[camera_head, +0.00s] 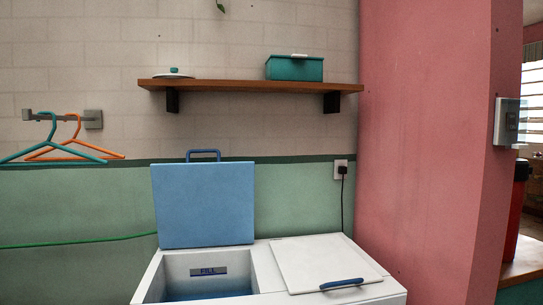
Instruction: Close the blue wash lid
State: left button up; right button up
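The blue wash lid (203,206) stands open and upright at the back of the white washing machine (262,268), on its left side. A blue handle (203,153) sits on the lid's top edge. Below the lid, the wash opening (205,285) is uncovered, with a label reading "FILL" on its inner back wall and blue at the bottom. The right compartment has a white lid (325,262), lying shut, with a dark blue handle (342,284) at its front edge. Neither of my grippers shows in this view.
A wooden shelf (250,86) with a teal box (295,68) is on the wall above. Teal and orange hangers (62,150) hang from a wall hook at left. A pink wall (425,140) borders the machine's right. A green hose (80,243) runs along the left wall.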

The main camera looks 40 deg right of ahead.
aim_at(197, 205)
jog(key=z, duration=0.9)
